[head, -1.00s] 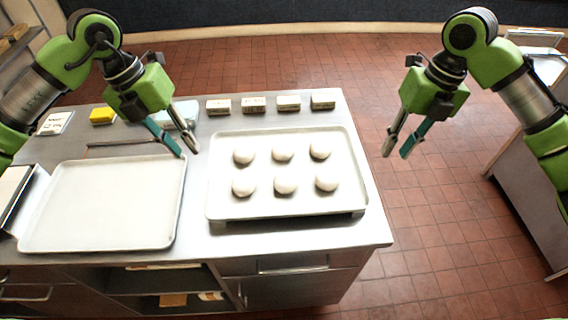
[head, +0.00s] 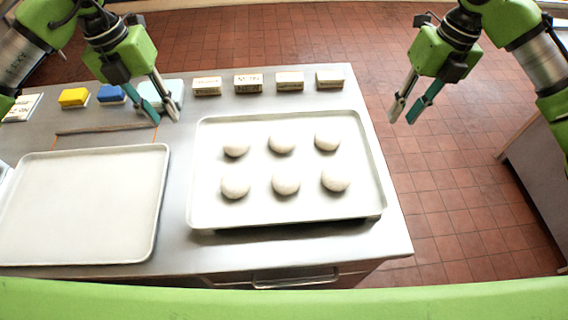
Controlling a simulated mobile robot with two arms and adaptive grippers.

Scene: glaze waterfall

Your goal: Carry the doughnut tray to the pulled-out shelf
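The doughnut tray (head: 208,207) is a pale rimmed tray on the right part of the steel table, with several round, whitish doughnuts (head: 286,182) in two rows. My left gripper (head: 165,115) hangs beyond the tray's far left corner, apart from it, with its fingers spread and nothing between them. My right gripper (head: 401,115) hangs past the tray's right side, over the floor, also with spread fingers and empty. I see no pulled-out shelf in the current view.
An empty pale tray (head: 85,205) lies to the left on the steel table (head: 180,240). Small labelled blocks (head: 248,84) line the back edge, with a yellow sponge (head: 74,97) and a blue sponge (head: 111,93) further left. A thin stick (head: 105,129) lies behind the empty tray. Another counter (head: 540,155) stands at right.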

